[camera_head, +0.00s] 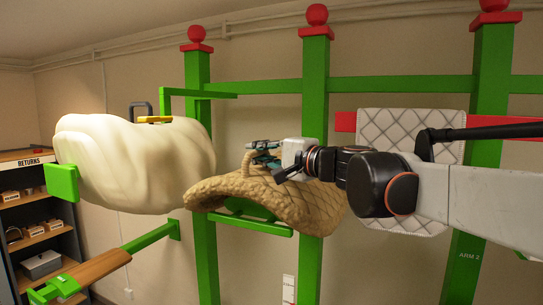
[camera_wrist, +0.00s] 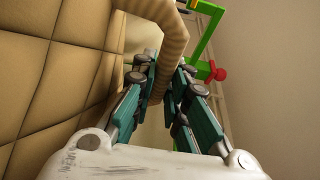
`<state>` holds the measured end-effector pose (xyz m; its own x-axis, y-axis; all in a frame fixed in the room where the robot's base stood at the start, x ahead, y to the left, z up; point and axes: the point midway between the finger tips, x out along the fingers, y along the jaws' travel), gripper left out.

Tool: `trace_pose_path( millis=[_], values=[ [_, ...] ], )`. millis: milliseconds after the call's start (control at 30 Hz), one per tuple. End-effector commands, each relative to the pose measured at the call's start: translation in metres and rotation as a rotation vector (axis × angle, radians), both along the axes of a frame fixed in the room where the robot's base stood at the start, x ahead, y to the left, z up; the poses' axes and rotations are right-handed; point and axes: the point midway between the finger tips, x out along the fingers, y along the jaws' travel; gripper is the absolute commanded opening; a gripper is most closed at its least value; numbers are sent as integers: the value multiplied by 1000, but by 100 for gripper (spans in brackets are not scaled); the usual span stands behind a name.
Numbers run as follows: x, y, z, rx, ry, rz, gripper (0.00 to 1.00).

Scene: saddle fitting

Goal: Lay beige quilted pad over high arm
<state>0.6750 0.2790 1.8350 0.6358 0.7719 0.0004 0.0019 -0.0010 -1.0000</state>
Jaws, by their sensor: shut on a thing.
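The beige quilted pad (camera_head: 285,203) is arched, with its front edge open toward the left in the head view. My gripper (camera_head: 265,155) is above it, shut on the tan loop that rises from the pad's top. In the wrist view the fingers of my gripper (camera_wrist: 168,80) close around the loop (camera_wrist: 172,35), and the quilted pad (camera_wrist: 50,70) fills the left side. A green arm (camera_head: 265,226) shows under the pad's arch. I cannot tell whether the pad rests on it. Another green arm (camera_head: 205,94) is higher on the left post; which is the high arm is unclear.
A large cream padded form (camera_head: 130,165) stands at left, with a yellow piece (camera_head: 155,119) on top. A white quilted pad (camera_head: 400,130) hangs over a red arm (camera_head: 345,121) at right. Green posts (camera_head: 315,90) line the wall. A low wooden-topped arm (camera_head: 95,270) is at lower left.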

Motion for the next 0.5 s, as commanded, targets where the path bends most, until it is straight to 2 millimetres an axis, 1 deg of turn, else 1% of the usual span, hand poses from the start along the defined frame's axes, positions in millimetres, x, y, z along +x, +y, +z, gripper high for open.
trace_pose_path(
  millis=[33,133,200,300,500],
  values=[
    [6,-2,0,0,0,-1,0],
    [16,-6,-1,0,0,-1,0],
    [15,-5,-11,0,0,0,0],
    [15,-5,-21,0,0,0,0],
    [15,-5,-32,0,0,0,0]
  ],
)
